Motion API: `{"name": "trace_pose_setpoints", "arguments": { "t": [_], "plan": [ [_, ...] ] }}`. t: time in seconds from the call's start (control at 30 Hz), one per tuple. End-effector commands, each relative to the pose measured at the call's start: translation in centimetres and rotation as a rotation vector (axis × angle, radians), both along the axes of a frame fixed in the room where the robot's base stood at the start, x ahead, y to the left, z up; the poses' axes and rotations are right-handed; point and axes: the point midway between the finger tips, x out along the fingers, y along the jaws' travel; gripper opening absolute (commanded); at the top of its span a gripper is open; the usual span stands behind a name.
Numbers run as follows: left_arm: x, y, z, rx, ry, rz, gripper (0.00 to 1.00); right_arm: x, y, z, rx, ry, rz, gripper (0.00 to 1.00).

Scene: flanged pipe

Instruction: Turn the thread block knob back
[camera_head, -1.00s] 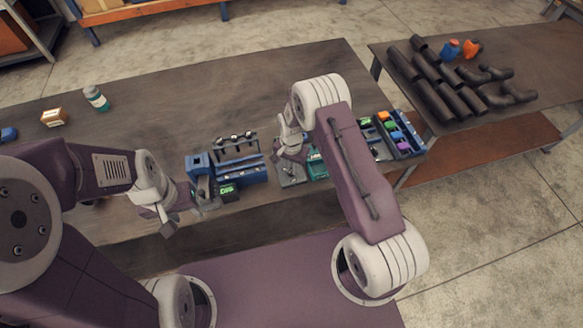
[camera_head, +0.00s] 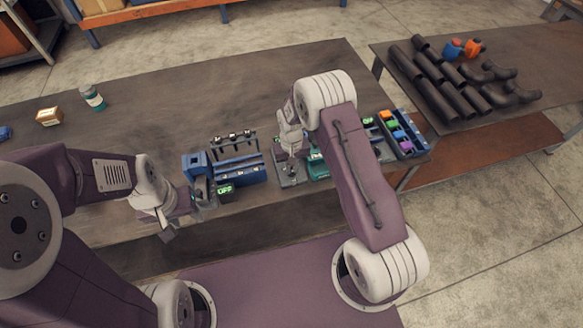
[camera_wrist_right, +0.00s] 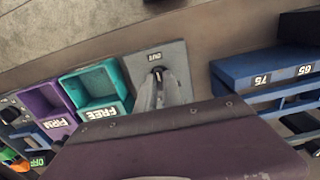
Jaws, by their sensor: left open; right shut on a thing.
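The thread block (camera_head: 289,180) is a small grey block near the front edge of the table. In the right wrist view it is a grey plate (camera_wrist_right: 141,62) with a small dark label and a dark round knob (camera_wrist_right: 157,69). My right gripper (camera_head: 291,158) stands over the block and is shut on the knob; in the right wrist view its fingers (camera_wrist_right: 160,88) hide part of the knob. My left gripper (camera_head: 178,215) is open and empty at the table's front edge, left of the blue station, with its fingers partly blurred.
A blue station (camera_head: 240,172) with a rack and a lit green OFF display stands left of the block. Green FREE (camera_wrist_right: 96,84) and purple FIRM (camera_wrist_right: 48,106) trays lie beside it. Dark pipes (camera_head: 440,98) lie on the right table.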

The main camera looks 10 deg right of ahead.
Motion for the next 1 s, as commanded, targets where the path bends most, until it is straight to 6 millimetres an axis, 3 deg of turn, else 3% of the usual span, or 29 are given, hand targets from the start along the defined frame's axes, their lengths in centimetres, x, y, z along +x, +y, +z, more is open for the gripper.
{"name": "trace_pose_setpoints", "arguments": {
  "t": [0.63, 0.7, 0.73, 1.0],
  "plan": [
    [0.0, 0.0, -0.15, 0.0, 0.0, 0.0, 0.45, 0.1, 0.0, 0.11, 0.0, -0.003, 0.051, 0.0],
    [0.0, 0.0, -0.15, 0.0, 0.0, 0.0, 0.45, 0.09, 0.0, 0.11, 0.0, -0.003, 0.051, 0.28],
    [0.0, 0.0, -0.16, 0.0, 0.0, 0.0, 0.45, 0.09, 0.0, 0.1, 0.0, -0.002, 0.05, 0.33],
    [0.0, 0.0, -0.18, 0.0, 0.0, 0.0, 0.45, 0.04, 0.0, 0.07, 0.0, -0.001, 0.049, 0.33]
  ]
}}
